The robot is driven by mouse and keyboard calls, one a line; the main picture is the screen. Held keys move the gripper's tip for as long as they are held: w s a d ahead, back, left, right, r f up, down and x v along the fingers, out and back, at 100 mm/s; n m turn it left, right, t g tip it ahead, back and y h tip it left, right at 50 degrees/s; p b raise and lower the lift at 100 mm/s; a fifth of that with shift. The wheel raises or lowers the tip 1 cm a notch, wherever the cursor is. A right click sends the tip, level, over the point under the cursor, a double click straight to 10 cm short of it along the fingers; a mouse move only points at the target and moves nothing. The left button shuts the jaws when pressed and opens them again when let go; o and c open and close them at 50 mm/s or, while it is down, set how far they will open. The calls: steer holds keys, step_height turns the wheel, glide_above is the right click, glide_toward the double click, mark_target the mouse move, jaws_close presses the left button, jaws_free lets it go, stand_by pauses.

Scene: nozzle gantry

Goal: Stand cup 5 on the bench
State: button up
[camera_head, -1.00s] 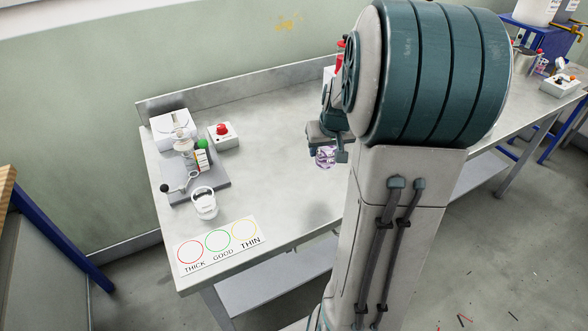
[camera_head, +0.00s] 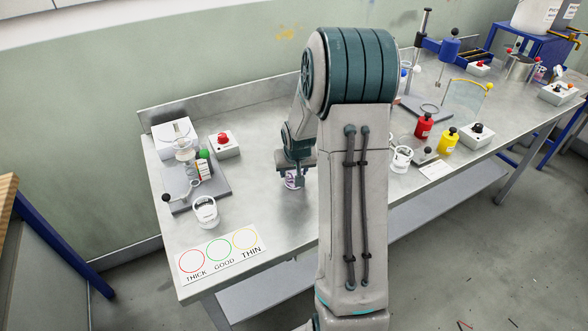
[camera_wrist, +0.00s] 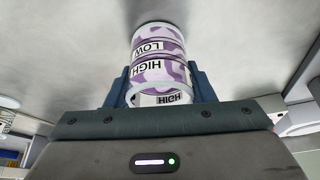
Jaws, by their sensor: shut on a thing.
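The cup in my grip (camera_wrist: 160,65) is white with purple patches and the words HIGH and LOW; I cannot read a number 5 on it. My gripper (camera_head: 292,176) is shut on it, with a blue finger on each side in the wrist view. The cup also shows in the head view (camera_head: 292,182), low under my gripper and close to the bench top. I cannot tell whether its base touches the metal bench (camera_head: 262,215). My arm hides the bench just to the right.
At right are a white cup (camera_head: 401,159), a red bottle (camera_head: 424,126) and a yellow bottle (camera_head: 447,140). The bench around my gripper is clear.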

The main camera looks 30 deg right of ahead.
steer(key=shift+f, duration=0.1)
steer(key=shift+f, duration=0.15)
steer(key=o, duration=1.1)
steer(key=shift+c, duration=0.2)
steer(key=shift+r, duration=0.25)
